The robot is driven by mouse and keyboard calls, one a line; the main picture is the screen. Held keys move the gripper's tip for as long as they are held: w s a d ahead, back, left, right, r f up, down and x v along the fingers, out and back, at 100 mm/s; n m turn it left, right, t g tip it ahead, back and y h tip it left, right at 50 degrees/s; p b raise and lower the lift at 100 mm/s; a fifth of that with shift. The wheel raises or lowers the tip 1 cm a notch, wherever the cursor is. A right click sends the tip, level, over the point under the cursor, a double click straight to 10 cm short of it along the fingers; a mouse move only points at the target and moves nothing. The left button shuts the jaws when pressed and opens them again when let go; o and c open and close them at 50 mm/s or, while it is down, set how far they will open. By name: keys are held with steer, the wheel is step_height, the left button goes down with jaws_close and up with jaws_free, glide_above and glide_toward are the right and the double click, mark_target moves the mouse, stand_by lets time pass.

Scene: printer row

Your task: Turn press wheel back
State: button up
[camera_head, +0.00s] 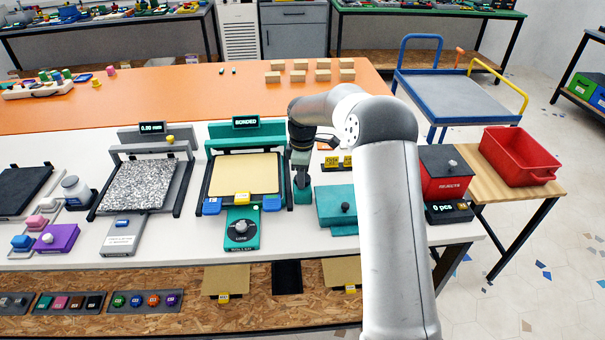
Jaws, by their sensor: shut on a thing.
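A teal press station (226,145) with a screen reading "BONDED" stands on the white bench, left of my arm. A tan sheet (244,173) lies on its bed. My gripper (302,187) points down at the right edge of this station. It is shut on a small dark part there, which appears to be the press wheel. The fingers and arm cover most of it, so its shape and turn angle cannot be told. A teal control box with a round dark dial (241,230) sits in front of the station, apart from my gripper.
A teal box with a black knob (345,207) stands close to the right of my gripper. A grey station with a speckled sheet (140,186) is at left. A red rejects box (445,180) and a red bin (519,157) are at right. The orange strip behind holds tan blocks.

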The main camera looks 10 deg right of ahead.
steer(key=shift+r, duration=0.1)
steer(key=o, duration=1)
step_height(320, 180, up, 17)
steer(key=shift+r, duration=0.2)
steer(key=s+f+m, duration=0.2)
steer(key=s+m, duration=0.2)
steer(key=s, duration=0.9)
steer(key=s+f+m, duration=0.3)
steer(key=s+m, duration=0.2)
steer(key=s, duration=0.8)
steer(key=s+f+m, duration=0.3)
steer(key=s+m, duration=0.1)
steer(key=s, duration=1)
steer(key=shift+a+f+m, duration=0.15)
steer(key=shift+a+m, duration=0.15)
